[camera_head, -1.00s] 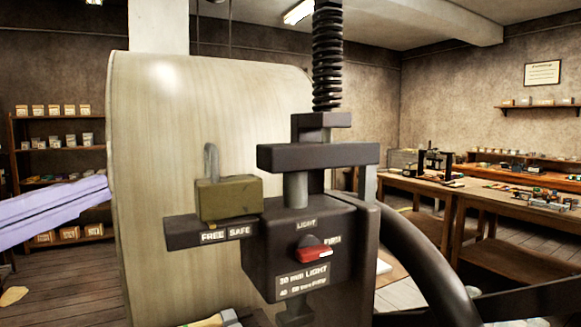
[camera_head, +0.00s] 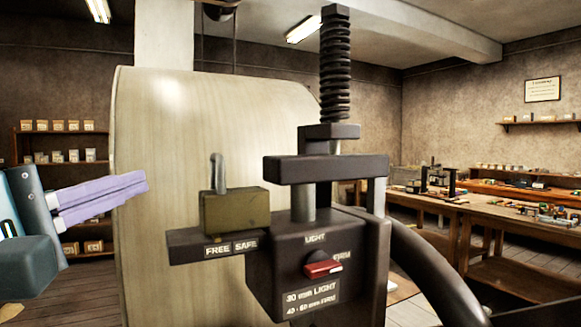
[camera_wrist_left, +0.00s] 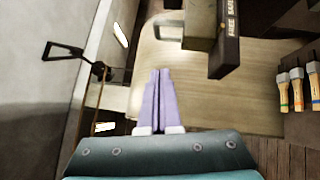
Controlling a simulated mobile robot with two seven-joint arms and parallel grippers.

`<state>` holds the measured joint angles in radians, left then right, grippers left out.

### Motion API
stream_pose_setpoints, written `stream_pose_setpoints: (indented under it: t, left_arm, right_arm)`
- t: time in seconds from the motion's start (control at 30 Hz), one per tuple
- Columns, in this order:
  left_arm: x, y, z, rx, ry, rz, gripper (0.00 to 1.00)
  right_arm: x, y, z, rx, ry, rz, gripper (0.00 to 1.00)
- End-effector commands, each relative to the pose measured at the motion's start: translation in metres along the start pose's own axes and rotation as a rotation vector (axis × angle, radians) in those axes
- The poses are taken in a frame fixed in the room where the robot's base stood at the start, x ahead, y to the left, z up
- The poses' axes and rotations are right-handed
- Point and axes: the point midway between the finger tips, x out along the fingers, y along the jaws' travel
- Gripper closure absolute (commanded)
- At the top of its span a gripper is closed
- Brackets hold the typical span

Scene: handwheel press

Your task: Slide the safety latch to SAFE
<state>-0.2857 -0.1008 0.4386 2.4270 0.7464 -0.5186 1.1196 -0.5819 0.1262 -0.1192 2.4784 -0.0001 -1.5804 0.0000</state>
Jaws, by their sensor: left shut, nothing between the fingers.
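In the left wrist view the fingers (camera_wrist_left: 158,74) point toward the pale drum, with the latch block (camera_wrist_left: 199,25) ahead to the right. My right gripper is not in view.
The dark press body (camera_head: 315,262) carries a red selector knob (camera_head: 322,268) right of the latch. A pale drum (camera_head: 160,130) stands behind. A dark handwheel (camera_head: 430,270) is at the right. Several colored-handled tools (camera_wrist_left: 298,90) show in the wrist view.

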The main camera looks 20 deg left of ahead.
Motion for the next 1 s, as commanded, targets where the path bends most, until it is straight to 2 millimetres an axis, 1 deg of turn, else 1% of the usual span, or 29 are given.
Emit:
stream_pose_setpoints:
  t: [0.03, 0.2, 0.23, 0.3, 0.4, 0.6, 1.0]
  left_arm:
    - [0.013, 0.006, 0.001, -0.002, -0.002, 0.003, 1.0]
    - [0.049, 0.005, 0.001, 0.0, -0.002, 0.001, 1.0]
    - [0.055, 0.005, 0.001, 0.001, -0.002, 0.001, 1.0]
    - [0.063, 0.006, 0.01, -0.005, -0.002, 0.0, 1.0]
    - [0.072, 0.004, 0.02, -0.002, -0.002, -0.001, 1.0]
    - [0.08, 0.002, 0.029, 0.0, -0.002, -0.001, 1.0]
    - [0.081, 0.001, 0.029, 0.001, -0.001, -0.001, 1.0]
  right_arm:
    - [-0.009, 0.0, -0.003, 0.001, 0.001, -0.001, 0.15]
    - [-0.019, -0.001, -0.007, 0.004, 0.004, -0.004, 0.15]
    - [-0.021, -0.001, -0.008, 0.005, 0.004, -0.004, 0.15]
    - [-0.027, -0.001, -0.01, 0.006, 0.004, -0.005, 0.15]
    - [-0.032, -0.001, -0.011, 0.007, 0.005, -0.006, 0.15]
    - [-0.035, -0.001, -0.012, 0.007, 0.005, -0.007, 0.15]
    - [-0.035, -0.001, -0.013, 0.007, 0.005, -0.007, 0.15]
